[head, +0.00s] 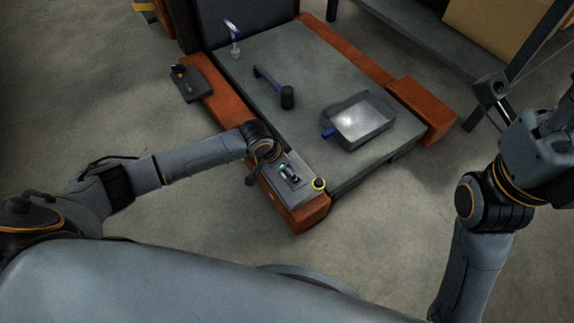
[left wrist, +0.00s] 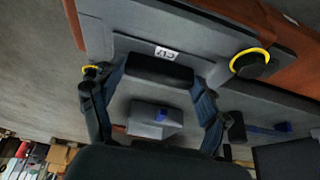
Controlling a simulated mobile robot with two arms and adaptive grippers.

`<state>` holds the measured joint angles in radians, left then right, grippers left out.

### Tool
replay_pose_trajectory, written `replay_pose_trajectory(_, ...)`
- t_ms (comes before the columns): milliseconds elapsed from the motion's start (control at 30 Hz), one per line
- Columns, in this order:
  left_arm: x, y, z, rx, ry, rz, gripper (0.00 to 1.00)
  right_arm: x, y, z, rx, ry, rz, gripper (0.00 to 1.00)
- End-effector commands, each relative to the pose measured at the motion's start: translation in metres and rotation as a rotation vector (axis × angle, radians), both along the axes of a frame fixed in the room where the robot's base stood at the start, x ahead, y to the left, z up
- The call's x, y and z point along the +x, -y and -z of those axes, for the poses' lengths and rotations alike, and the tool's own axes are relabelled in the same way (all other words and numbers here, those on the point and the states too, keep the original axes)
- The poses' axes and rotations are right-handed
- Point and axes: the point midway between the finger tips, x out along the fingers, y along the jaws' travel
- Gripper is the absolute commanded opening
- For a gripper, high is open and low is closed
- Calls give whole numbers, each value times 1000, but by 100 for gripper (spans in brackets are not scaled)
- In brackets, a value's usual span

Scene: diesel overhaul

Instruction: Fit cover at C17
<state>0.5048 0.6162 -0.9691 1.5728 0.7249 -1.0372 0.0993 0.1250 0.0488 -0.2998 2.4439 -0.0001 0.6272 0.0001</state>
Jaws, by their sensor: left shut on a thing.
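My left gripper (head: 290,173) is low over the near end of the grey platform, beside the orange block. In the left wrist view its two fingers (left wrist: 160,75) are closed on the sides of a dark, block-like piece, which looks like the cover (left wrist: 158,72). A white label reading C17 (left wrist: 166,53) lies on the grey surface just beyond this piece. I cannot tell whether the piece touches the surface. A black round part with a yellow ring (left wrist: 250,62) is to the right; a yellow-ringed part also shows in the head view (head: 319,184). My right gripper cannot be made out.
Orange blocks (head: 424,108) edge the platform. A dark rack frame stands at the right.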

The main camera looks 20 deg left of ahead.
Motion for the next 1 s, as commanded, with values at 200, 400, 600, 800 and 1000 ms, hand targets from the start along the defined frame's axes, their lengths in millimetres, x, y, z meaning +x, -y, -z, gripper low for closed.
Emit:
replay_pose_trajectory(200,1,1,3,-2,3,1,31,-1,0,-1,-1,9,0,40)
replay_pose_trajectory(400,1,0,6,-2,3,0,31,-1,0,-1,-4,8,1,40)
replay_pose_trajectory(600,1,1,6,-2,3,0,31,-1,-1,0,-10,7,1,40)
replay_pose_trajectory(800,1,1,6,-2,3,0,31,-1,-1,0,-13,8,1,40)
replay_pose_trajectory(1000,1,1,6,-2,3,0,31,-2,-1,0,-12,8,1,40)
